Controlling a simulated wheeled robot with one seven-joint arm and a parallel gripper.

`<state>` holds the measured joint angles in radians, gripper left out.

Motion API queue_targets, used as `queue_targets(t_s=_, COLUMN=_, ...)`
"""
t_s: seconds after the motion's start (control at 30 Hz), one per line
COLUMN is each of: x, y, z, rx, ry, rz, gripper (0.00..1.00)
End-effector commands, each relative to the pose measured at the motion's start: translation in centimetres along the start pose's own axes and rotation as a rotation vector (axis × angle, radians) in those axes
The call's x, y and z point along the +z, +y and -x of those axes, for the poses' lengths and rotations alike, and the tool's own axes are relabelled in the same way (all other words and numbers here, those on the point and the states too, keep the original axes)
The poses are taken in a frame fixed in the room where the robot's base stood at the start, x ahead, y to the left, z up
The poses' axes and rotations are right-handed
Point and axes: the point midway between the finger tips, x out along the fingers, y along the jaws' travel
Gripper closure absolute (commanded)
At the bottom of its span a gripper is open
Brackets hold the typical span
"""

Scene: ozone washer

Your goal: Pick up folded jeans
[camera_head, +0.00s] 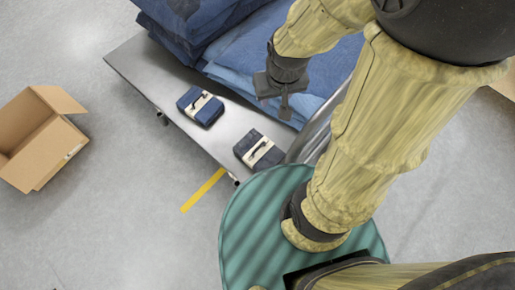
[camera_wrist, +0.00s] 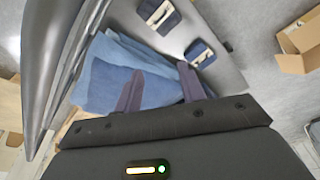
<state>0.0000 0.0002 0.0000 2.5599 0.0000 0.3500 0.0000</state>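Two small dark-blue folded jeans with beige bands lie on the metal cart top. One folded pair (camera_head: 200,106) is nearer the carton; the other folded pair (camera_head: 259,149) is nearer my base. Both show in the wrist view, one at the top (camera_wrist: 158,15) and one right of centre (camera_wrist: 200,53). My gripper (camera_head: 285,106) hangs over the blue denim stack, to the right of both folded pairs and apart from them. In the wrist view its two fingers (camera_wrist: 160,72) are spread, with only blue denim behind them and nothing held.
The metal cart (camera_head: 150,75) carries large stacks of blue denim (camera_head: 240,70) at its back and right. An open cardboard box (camera_head: 40,140) stands on the floor at left. A yellow floor line (camera_head: 203,190) runs beside the cart. Floor between box and cart is clear.

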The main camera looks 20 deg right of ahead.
Motion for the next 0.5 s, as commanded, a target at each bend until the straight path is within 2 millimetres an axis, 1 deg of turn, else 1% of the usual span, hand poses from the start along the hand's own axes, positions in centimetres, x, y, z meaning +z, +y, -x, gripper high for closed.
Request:
queue_targets(t_s=0.2, x=0.0, y=0.0, z=0.0, rx=0.000, ry=0.000, rz=0.001, gripper=0.60)
queue_targets(t_s=0.3, x=-0.1, y=-0.1, z=-0.5, rx=0.003, ry=-0.010, rz=0.018, gripper=0.60)
queue_targets(t_s=0.37, x=-0.1, y=-0.2, z=-1.2, rx=0.009, ry=-0.025, rz=0.046, gripper=0.60)
queue_targets(t_s=0.47, x=-0.4, y=-0.6, z=-3.3, rx=0.027, ry=-0.066, rz=0.127, gripper=0.60)
queue_targets(t_s=0.5, x=-0.5, y=-0.8, z=-4.3, rx=0.037, ry=-0.088, rz=0.173, gripper=0.60)
